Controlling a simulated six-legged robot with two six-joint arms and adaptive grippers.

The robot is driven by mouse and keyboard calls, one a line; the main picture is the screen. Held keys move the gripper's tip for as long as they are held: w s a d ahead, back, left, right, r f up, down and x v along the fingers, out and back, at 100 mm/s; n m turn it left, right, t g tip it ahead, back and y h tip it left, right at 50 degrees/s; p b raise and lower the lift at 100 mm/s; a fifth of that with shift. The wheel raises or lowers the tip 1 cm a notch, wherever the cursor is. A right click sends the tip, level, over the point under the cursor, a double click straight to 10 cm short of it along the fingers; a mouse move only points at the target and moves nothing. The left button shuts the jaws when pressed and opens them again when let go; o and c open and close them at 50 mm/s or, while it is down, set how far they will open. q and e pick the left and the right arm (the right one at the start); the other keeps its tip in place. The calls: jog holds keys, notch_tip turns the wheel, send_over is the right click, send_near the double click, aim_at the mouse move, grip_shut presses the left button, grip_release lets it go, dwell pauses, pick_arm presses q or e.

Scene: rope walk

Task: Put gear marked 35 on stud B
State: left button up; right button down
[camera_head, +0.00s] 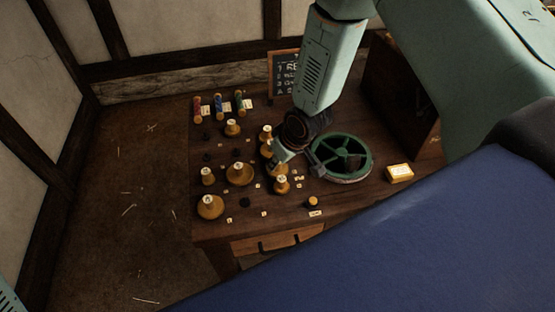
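Several brass gears with pale marked tops stand on the dark wooden table (215,240). They include a back one (232,129), a middle one (239,174), a left one (208,177), a front left one (210,207) and one near my gripper (281,186). The marks and the small stud labels are too small to read, so I cannot tell which is gear 35 or stud B. My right gripper (279,157) is low over the table, among the gears left of the green wheel. It partly hides brass pieces there; its grip is unclear. My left gripper is out of view.
A green spoked wheel (369,160) lies close right of my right gripper. A yellow box (400,173) is farther right. Red (197,107), blue (218,105) and green (240,103) spools stand at the back left. A chalkboard (283,72) is behind, partly hidden by my arm.

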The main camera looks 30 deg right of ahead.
jog(key=shift+s+a, duration=0.1)
jog(key=shift+s, duration=0.05)
jog(key=shift+f, duration=0.15)
jog(key=shift+f, duration=0.25)
jog(key=shift+r, duration=0.1)
jog(key=c, duration=1.6)
grip_release()
jog(key=o, duration=0.5)
